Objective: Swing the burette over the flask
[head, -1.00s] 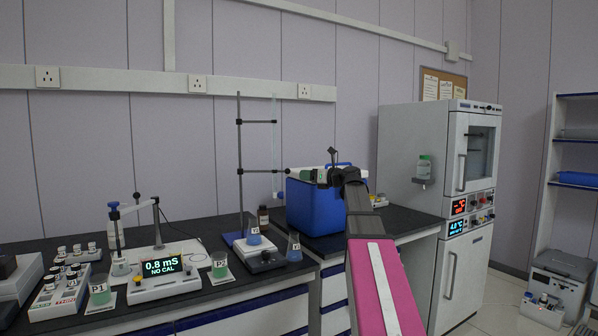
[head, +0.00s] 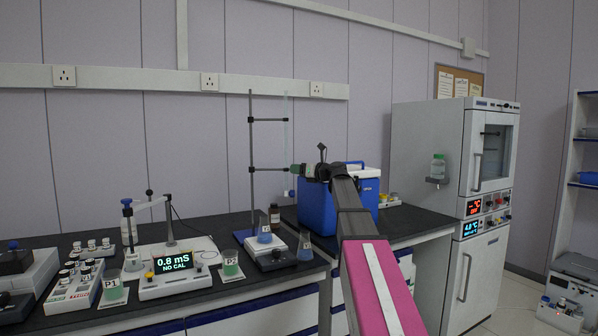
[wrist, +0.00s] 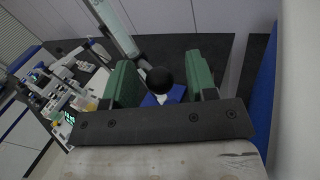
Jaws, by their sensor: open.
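The burette (head: 286,132) is a clear upright tube held by two dark clamp arms on a stand rod (head: 251,150). In the wrist view, a round black knob (wrist: 159,80) lies between the fingers of my gripper (wrist: 161,78), with gaps on both sides. The burette tube (wrist: 114,28) passes beyond the left finger. The flask is not clear there.
A second flask (head: 305,247) stands right of the stirrer (head: 272,257), and a brown bottle (head: 274,217) behind. A blue cool box (head: 317,206) is close behind my arm. A meter (head: 176,263) and labelled beakers occupy the left bench. A tall white oven (head: 428,150) stands right.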

